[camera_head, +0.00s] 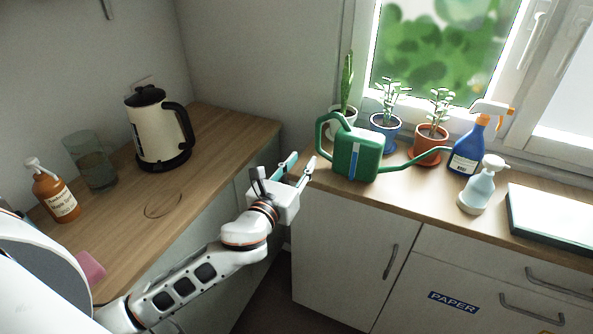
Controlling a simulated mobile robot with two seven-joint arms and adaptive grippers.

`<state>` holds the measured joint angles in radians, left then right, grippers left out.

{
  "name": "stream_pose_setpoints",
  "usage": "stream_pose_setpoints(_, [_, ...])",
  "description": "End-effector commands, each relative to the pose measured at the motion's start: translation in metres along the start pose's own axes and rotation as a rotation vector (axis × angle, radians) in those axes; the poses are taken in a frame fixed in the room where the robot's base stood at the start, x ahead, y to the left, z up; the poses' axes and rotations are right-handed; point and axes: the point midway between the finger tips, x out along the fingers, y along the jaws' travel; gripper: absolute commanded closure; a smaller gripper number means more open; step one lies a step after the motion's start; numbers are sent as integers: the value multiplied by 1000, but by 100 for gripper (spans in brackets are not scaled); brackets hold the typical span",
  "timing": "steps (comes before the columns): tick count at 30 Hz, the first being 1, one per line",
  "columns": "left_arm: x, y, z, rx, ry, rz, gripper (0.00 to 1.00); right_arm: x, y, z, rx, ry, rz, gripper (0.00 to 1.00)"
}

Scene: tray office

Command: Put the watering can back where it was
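The green watering can (357,155) stands upright on the right wooden counter, with a blue stripe on its front. Its loop handle is on the left and its long spout points right, passing in front of the potted plants. My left gripper (301,162) is to the left of the can, near the counter's left end. Its fingers are apart, with nothing seen between them, and it appears clear of the can handle. My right gripper is not in view.
Behind the can are plants in a white pot (341,122), a blue pot (384,136) and a terracotta pot (430,146). The left counter holds a kettle (155,130), glasses (97,171) and orange bottle (55,195).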

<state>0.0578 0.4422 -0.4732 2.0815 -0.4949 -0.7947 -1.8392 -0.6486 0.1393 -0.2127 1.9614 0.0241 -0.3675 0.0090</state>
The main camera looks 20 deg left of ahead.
Motion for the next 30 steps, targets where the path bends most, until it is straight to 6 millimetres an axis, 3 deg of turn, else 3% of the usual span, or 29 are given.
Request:
stream_pose_setpoints(5, [-15, -4, -38, -223, 76, -8, 73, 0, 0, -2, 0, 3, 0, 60])
stream_pose_setpoints(11, [-60, -15, -129, -862, 265, 49, 73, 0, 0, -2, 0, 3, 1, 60])
stream_pose_setpoints(15, [-107, -22, -194, -1399, 382, 180, 73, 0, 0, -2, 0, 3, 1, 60])
stream_pose_setpoints(21, [-183, -28, -268, -2140, 441, 481, 73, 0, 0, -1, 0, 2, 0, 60])
stream_pose_setpoints(25, [-223, -29, -296, -2492, 401, 668, 73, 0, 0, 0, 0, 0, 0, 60])
stream_pose_setpoints(30, [-250, -28, -312, -2725, 340, 806, 73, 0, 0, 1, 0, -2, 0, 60])
